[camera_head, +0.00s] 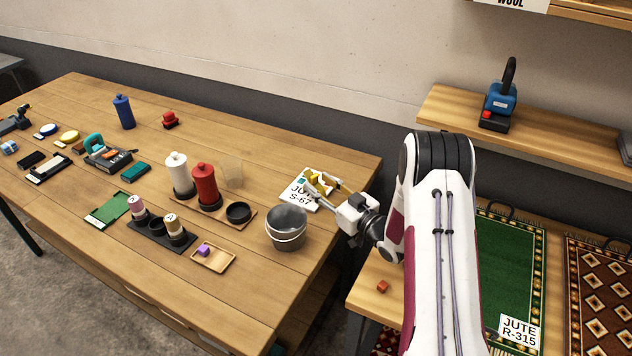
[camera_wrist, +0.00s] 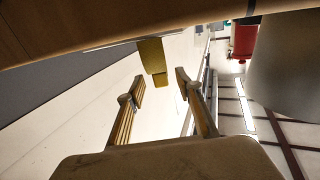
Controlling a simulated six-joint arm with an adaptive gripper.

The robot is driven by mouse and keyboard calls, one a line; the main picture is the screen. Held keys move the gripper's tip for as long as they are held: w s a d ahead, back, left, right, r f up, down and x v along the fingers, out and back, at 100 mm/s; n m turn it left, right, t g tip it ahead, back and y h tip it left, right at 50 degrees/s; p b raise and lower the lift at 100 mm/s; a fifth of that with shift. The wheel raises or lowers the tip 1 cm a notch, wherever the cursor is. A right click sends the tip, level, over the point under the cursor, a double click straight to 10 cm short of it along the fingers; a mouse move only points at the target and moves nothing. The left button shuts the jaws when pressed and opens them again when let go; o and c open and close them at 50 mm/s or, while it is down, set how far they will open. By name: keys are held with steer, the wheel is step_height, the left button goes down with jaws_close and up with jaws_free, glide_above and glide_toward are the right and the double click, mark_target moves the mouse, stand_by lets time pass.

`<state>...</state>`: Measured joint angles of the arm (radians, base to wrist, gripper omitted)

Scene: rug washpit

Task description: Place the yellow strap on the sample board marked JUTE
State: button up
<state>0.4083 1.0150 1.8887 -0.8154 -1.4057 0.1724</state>
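The sample board marked JUTE S-67 (camera_head: 299,201) is a white card lying at the right end of the table. The yellow strap (camera_head: 316,180) shows over this board, by my fingertips. In the wrist view, the yellow strap (camera_wrist: 150,55) is just beyond the fingertips, with a gap to each finger. My gripper (camera_head: 325,184) reaches in low from the right over the board. The wrist view shows my gripper (camera_wrist: 160,88) with its two fingers apart and nothing clasped between them. I cannot tell whether the strap rests flat on the board.
A metal bucket (camera_head: 287,228) stands close in front of the board. Red (camera_head: 205,184) and white (camera_head: 177,172) bottles stand to its left. A rug sample with a JUTE R-315 label (camera_head: 520,329) lies at the lower right. A shelf (camera_head: 560,130) runs along the wall behind my arm.

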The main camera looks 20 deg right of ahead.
steer(key=v, duration=0.9)
stand_by(0.5)
steer(key=shift+w+r+h, duration=0.3)
steer(key=shift+w+r, duration=0.15)
steer(key=shift+r, duration=0.2)
steer(key=s+r+m+g+h, duration=0.1)
steer(key=s+r+g+h, duration=0.25)
steer(key=r, duration=0.45)
steer(key=s+r+m+g+h, duration=0.15)
steer(key=r+h, duration=0.25)
steer(key=r, duration=0.4)
steer(key=s+a+r+m+g, duration=0.1)
steer(key=s+a+g, duration=0.2)
steer(key=s, duration=1.3)
steer(key=s+a+r+m+g+y, duration=0.1)
steer(key=s+a+g, duration=0.2)
steer(key=s+a, duration=0.6)
steer(key=s, duration=0.8)
steer(key=shift+r, duration=0.35)
